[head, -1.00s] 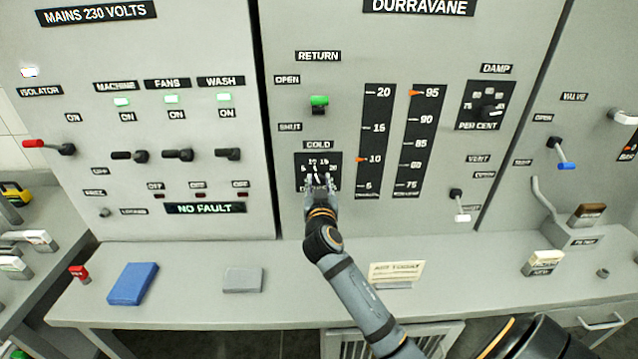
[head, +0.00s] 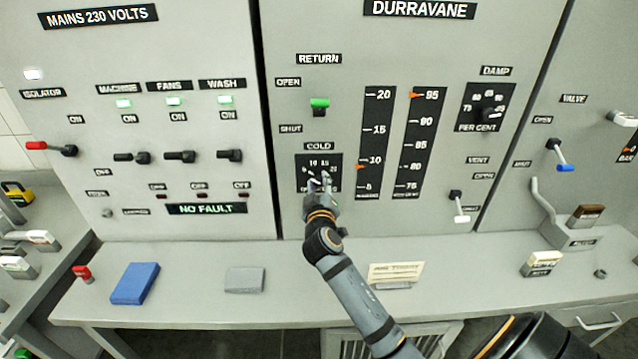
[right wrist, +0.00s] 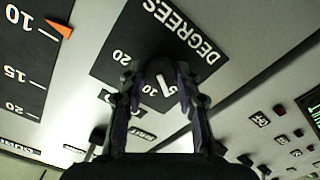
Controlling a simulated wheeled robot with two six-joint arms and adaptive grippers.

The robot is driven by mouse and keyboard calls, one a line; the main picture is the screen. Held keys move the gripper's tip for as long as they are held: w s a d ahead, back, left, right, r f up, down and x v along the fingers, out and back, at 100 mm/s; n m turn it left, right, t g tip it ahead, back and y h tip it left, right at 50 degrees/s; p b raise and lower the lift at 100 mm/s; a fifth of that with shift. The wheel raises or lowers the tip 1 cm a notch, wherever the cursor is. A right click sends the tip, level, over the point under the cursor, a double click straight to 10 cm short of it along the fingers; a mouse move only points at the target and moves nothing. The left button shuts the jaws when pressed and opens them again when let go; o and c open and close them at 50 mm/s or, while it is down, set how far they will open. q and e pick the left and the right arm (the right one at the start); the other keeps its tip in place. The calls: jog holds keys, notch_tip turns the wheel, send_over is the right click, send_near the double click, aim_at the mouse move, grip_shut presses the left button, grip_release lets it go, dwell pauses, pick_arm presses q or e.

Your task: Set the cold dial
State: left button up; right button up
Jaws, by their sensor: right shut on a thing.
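The cold dial is a dark knob on a black square plate (head: 300,160) under the COLD label, low on the middle panel. In the right wrist view the knob (right wrist: 158,72) has a white pointer mark, and its plate reads DEGREES upside down. The mark lies near the 5 and 10 numerals; its exact reading is unclear. My right gripper (head: 321,182) is at the dial, with its fingers (right wrist: 160,85) on both sides of the knob and shut on it. The fingers hide part of the scale. My left gripper is out of view.
The left scale (head: 378,110) has an orange pointer a little below 10. A green-tipped RETURN lever (head: 319,104) is above the dial, and a white-tipped vent lever (head: 460,207) to the right. A blue block (head: 135,283) and grey block (head: 244,280) lie on the ledge below.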

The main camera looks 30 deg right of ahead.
jog(key=shift+n, duration=0.5)
jog(key=o, duration=1.1)
jog(key=shift+o, duration=0.2)
jog(key=v, duration=0.7)
jog(key=shift+s, duration=0.25)
jog(key=shift+a, duration=0.1)
